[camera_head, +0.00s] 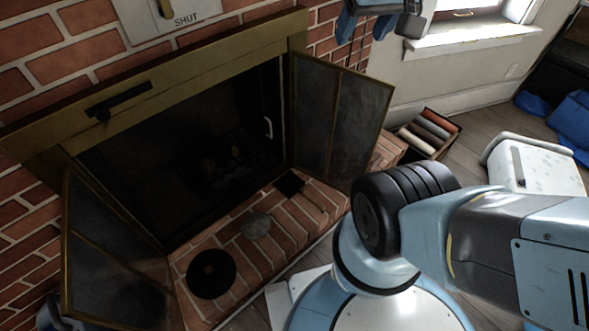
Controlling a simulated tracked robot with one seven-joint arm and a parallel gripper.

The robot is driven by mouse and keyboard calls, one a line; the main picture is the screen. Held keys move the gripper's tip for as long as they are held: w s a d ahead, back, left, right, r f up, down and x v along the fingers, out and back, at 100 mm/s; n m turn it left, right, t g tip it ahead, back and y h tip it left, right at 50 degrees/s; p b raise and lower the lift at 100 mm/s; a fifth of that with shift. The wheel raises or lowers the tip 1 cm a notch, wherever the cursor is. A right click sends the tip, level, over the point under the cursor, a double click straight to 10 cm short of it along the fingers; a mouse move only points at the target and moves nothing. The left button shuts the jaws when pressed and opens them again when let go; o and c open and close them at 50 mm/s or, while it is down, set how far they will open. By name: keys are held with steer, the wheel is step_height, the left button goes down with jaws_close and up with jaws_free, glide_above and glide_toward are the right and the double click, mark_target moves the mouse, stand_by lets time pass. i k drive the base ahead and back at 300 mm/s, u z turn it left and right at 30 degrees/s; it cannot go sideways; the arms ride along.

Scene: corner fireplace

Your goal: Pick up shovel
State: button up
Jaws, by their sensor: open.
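A small dark, square-bladed piece that looks like the shovel (290,184) lies on the brick hearth, in front of the firebox opening near its right side. A thin handle seems to run from it toward the lower right, but it is too small to be sure. My gripper (364,30) shows at the top edge, right of the fireplace. Its two blue fingers are apart, with nothing clearly held between them. It is well above and away from the shovel, and its upper part is cut off by the frame.
The brick hearth (320,212) also bears a black disc (211,273) and a grey stone-like piece (256,225). Both glass fireplace doors, left (110,250) and right (340,115), stand open. A box of rolls or logs (428,133) and a white container (530,165) stand on the right.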

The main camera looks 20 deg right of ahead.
mark_target(301, 192)
steer(key=u, duration=0.5)
steer(key=k, duration=2.2)
steer(key=z, duration=0.5)
steer(key=i, duration=1)
steer(key=u, duration=0.05)
